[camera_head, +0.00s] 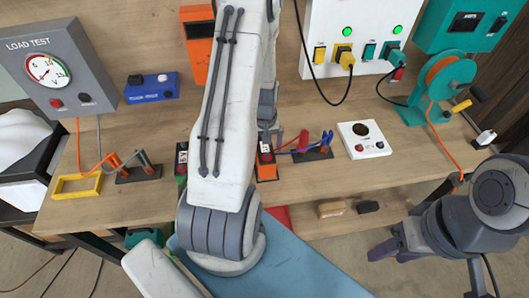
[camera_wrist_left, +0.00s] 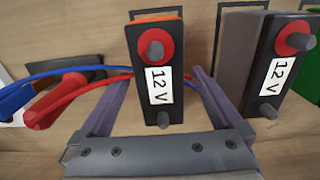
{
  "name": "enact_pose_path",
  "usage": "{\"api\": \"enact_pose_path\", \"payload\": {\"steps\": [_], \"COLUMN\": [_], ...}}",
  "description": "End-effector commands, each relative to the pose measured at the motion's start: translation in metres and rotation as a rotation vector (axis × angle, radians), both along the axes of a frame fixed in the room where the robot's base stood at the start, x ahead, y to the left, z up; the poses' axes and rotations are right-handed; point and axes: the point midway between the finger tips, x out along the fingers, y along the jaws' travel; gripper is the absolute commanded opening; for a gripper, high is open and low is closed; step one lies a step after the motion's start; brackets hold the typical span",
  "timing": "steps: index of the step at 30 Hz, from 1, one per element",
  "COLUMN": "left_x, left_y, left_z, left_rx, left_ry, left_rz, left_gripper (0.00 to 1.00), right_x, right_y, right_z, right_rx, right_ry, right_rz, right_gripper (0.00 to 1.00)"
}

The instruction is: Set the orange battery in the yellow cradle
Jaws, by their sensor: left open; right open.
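The orange battery (camera_head: 267,171) stands on the bench, with a black top and a "12 V" label. In the left wrist view the battery (camera_wrist_left: 155,70) shows its black top, a red-ringed post and a plain grey post between my left gripper's fingers. My left gripper (camera_wrist_left: 160,88) is open, its fingers apart on either side of the battery; contact is not clear. In the head view my left arm partly hides it. The yellow cradle (camera_head: 77,196) is an empty frame at the bench's front left. My right gripper (camera_head: 383,250) is open and empty, in front of the bench.
Another clamp stand (camera_head: 138,173) with orange and grey leads is beside the cradle. A load tester (camera_head: 58,70) stands behind the cradle.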

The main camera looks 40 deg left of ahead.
Motion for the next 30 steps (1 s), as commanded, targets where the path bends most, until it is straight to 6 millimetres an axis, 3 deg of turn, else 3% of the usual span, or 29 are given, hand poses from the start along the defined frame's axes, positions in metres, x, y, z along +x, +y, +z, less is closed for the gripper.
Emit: {"api": "enact_pose_path", "payload": {"steps": [9,11,17,18,30], "left_x": [0.0001,0.0,0.0,0.0,0.0015], "left_y": [0.0002,0.0001,0.0001,0.0001,0.001], "left_z": [-0.0058,-0.0057,-0.0055,-0.0055,-0.001], "left_rx": [0.001,0.001,0.001,0.001,0.003], "left_ry": [-0.001,-0.001,-0.001,-0.001,-0.005], "left_rz": [0.0,0.0,0.0,0.0,0.0], "left_gripper": [1.0,0.81,0.04,0.0,0.0], "right_x": [-0.0001,-0.0001,-0.0001,-0.0001,-0.0001], "right_y": [0.0,0.0,0.0,0.0,0.0], "right_z": [0.0011,0.0011,0.0011,0.0011,-0.0003], "right_rx": [0.0,0.0,0.0,0.0,0.0], "right_ry": [0.0,0.0,0.0,0.0,0.0], "right_rz": [0.001,0.001,0.0,0.0,0.0], "right_gripper": [0.5,0.5,0.5,0.5,0.5]}}
